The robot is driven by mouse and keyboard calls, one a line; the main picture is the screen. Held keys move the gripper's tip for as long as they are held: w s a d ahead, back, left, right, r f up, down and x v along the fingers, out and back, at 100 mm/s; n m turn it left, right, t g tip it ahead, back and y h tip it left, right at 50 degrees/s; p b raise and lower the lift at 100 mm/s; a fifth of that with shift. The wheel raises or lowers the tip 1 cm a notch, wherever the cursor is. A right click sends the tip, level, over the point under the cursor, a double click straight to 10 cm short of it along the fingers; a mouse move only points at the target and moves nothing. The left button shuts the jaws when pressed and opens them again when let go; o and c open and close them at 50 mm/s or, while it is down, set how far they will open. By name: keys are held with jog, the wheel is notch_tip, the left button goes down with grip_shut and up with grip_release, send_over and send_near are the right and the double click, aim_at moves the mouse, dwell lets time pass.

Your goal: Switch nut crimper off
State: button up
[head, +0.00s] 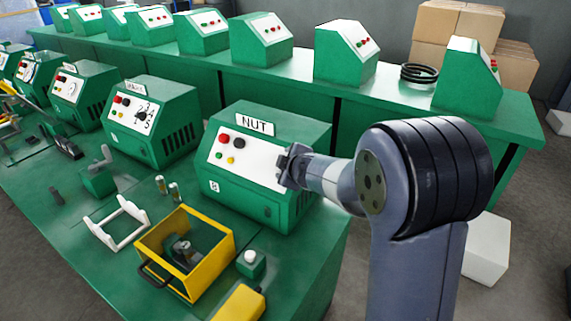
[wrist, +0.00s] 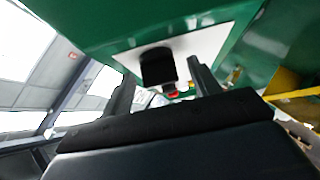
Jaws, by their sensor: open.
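The green nut crimper (head: 250,190), with a "NUT" sign (head: 256,126) on top, stands at the near right end of the front bench. Its white panel (head: 225,170) carries red, green and yellow buttons. My gripper (head: 284,166) is at the right side of this panel and covers that part in the head view. In the wrist view my gripper (wrist: 160,92) is open, with one dark finger on each side of a black knob (wrist: 157,68) on the white panel. I cannot tell whether the fingers touch the knob. A red button (wrist: 172,94) shows just beyond it.
A yellow open box (head: 222,262) and a white frame (head: 118,228) are on the bench before the crimper. Another crimper (head: 152,125) stands to its left. A second bench (head: 300,75) with several green machines runs behind. Cardboard boxes (head: 440,25) are stacked at the back right.

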jog(key=p+v, duration=0.2)
jog(key=v, duration=0.8)
jog(key=shift+s+r+p, duration=0.15)
jog(key=shift+s+p, duration=0.05)
jog(key=shift+p, duration=0.2)
jog(key=shift+w, duration=0.1)
jog(key=b+x, duration=0.3)
jog(key=x, duration=0.7)
jog(key=shift+w+f, duration=0.3)
jog(key=shift+s+r, duration=0.1)
jog(key=shift+r, duration=0.1)
